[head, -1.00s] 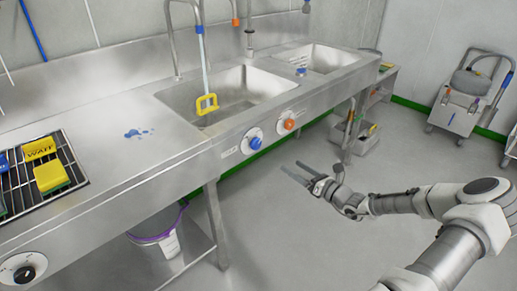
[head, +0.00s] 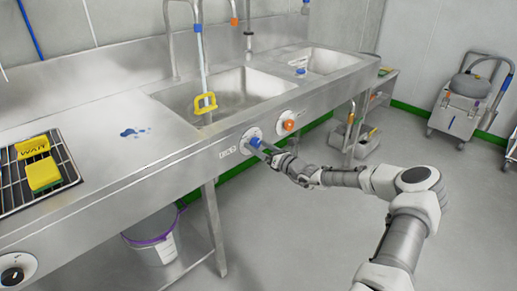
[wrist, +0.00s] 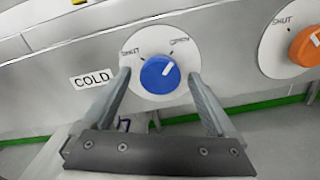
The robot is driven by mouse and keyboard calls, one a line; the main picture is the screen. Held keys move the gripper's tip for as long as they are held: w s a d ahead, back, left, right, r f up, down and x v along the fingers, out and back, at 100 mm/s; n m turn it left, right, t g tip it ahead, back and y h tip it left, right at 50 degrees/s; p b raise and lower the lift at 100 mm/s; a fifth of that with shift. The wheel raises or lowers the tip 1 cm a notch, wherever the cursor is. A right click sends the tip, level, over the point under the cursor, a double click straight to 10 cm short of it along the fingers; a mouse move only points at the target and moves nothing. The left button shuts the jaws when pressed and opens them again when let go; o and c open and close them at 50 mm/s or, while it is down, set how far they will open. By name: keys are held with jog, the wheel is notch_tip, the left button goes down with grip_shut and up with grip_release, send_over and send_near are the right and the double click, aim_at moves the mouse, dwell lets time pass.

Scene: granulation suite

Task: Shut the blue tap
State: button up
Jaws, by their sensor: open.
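The blue tap (head: 255,142) is a round knob on a white dial on the front panel of the sink bench. In the wrist view the blue knob (wrist: 160,74) has a white pointer line toward the upper right, near the word that seems to read OPEN. The other dial word, at the upper left, is hard to read. A COLD label (wrist: 92,79) sits left of the dial. My gripper (wrist: 162,82) is open, with one finger on each side of the knob; I cannot tell whether they touch it. My gripper (head: 262,148) also shows at the dial in the head view.
An orange knob (head: 289,125) on its own dial is close to the right. A bucket (head: 155,240) stands under the bench. The floor to the right is mostly clear.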

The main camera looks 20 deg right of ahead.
jog(key=shift+w, duration=0.15)
jog(key=c, duration=1.4)
jog(key=shift+r+n+p, duration=0.15)
jog(key=shift+n+p, duration=0.25)
jog(key=shift+p, duration=0.1)
jog(key=shift+n+p, duration=0.9)
jog(key=shift+n, duration=0.2)
jog(key=n+p, duration=0.3)
jog(key=n, duration=0.2)
jog(key=n+p, duration=0.1)
jog(key=n, duration=0.4)
jog(key=n+p, duration=0.1)
jog(key=n, duration=0.3)
jog(key=shift+n, duration=0.4)
